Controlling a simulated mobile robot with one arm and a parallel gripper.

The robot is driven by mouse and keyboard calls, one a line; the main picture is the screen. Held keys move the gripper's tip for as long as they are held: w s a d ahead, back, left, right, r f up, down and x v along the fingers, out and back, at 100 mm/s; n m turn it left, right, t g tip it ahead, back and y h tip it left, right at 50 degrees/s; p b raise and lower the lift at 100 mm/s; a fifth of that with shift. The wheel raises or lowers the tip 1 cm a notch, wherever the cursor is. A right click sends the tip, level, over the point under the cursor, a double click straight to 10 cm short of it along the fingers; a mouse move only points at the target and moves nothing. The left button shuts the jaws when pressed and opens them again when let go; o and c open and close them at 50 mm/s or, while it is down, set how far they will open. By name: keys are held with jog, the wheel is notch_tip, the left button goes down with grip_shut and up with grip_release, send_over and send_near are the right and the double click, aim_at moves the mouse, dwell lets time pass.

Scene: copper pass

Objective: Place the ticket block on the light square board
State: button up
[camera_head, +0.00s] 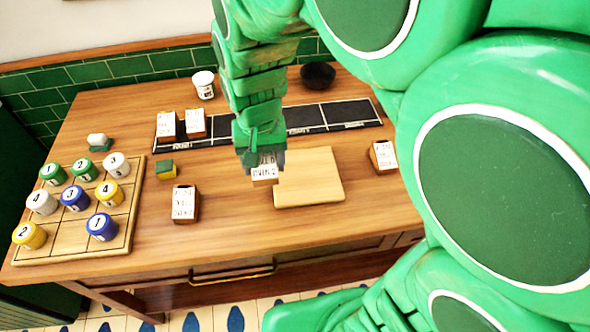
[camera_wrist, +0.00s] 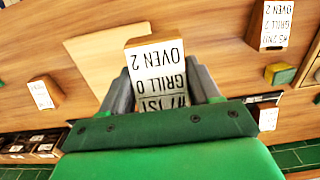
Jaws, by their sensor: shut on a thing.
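My gripper (camera_head: 263,160) is shut on a ticket block (camera_head: 265,172), a small wooden block with a white printed face. In the wrist view the held ticket block (camera_wrist: 155,62) sits between the two grey fingers of my gripper (camera_wrist: 160,88), and its label reads in part "GRILL" and "OVEN 2". The light square board (camera_head: 325,190) lies on the wooden table, just right of the held block in the head view. The block appears to be at or over the board's left edge; the gap beneath it cannot be judged. The board (camera_wrist: 95,55) also shows behind the block in the wrist view.
Other ticket blocks stand left (camera_head: 185,204) and right (camera_head: 383,156) of the board, and two more (camera_head: 195,123) on the black strip (camera_head: 305,117). A gridded tray (camera_head: 122,232) with numbered pots is at left. A green-topped block (camera_head: 166,168) and dark bowl (camera_head: 318,75) stand nearby.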

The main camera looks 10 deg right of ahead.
aim_at(305, 173)
jog(key=w+d+f+m, duration=0.1)
jog(key=w+d+m, duration=0.35)
jog(key=d, duration=0.55)
jog(key=shift+w+f, duration=0.15)
jog(key=shift+f, duration=1.95)
jog(key=shift+w+f, duration=0.1)
jog(key=shift+f, duration=2)
jog(key=o, duration=1.1)
jog(key=shift+f, duration=0.15)
notch_tip(305, 173, up, 12)
jog(key=shift+r, duration=0.15)
